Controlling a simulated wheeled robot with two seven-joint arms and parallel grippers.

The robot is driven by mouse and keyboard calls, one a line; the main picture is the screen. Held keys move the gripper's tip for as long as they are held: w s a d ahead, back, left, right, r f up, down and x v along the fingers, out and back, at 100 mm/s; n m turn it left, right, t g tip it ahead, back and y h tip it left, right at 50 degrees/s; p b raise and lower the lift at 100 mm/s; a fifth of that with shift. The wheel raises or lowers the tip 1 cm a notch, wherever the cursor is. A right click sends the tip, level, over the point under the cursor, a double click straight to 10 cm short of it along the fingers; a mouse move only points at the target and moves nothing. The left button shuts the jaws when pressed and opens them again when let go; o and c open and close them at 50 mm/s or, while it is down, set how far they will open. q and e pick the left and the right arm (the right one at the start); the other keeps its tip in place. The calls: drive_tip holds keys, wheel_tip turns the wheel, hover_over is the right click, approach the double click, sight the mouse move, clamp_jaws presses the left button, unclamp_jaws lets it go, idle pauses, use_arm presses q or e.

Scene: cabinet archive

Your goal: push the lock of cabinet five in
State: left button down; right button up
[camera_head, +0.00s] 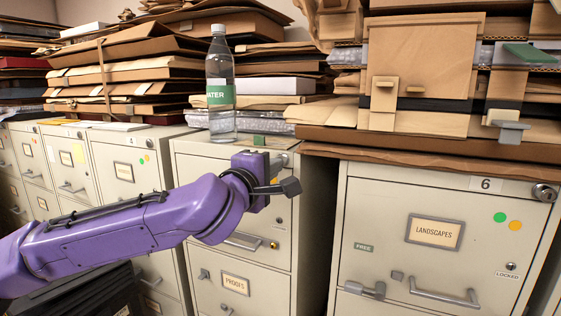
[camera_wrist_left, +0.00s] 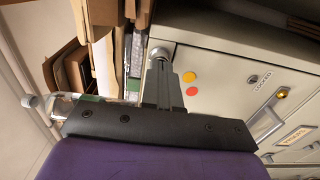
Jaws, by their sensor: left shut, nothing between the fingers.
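Cabinet five, a cream filing cabinet (camera_head: 185,165) with a water bottle on top, stands in the middle of the head view. In the left wrist view the lock (camera_wrist_left: 158,51) shows just beyond my fingertips. My left gripper (camera_wrist_left: 159,64) is shut and empty, with its tips at the lock. I cannot tell whether they touch it. A LOCKED label (camera_wrist_left: 263,85) shows on the cabinet front. My right gripper is not in view.
The water bottle (camera_head: 220,90) stands upright on the cabinet top, close above my arm. Cabinet six (camera_head: 380,215) stands to the right, with its own lock (camera_head: 544,193). Folders and boxes are piled along the cabinet tops. A drawer handle (camera_head: 243,241) sticks out below my wrist.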

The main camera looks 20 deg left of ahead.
use_arm(q)
drive_tip(key=shift+w, duration=0.15)
idle(0.5)
drive_tip(key=shift+w, duration=0.8)
drive_tip(key=shift+s, duration=0.15)
drive_tip(key=s, duration=0.3)
drive_tip(key=shift+s+a+b, duration=0.1)
drive_tip(key=shift+s+b, duration=0.2)
drive_tip(key=shift+s, duration=0.05)
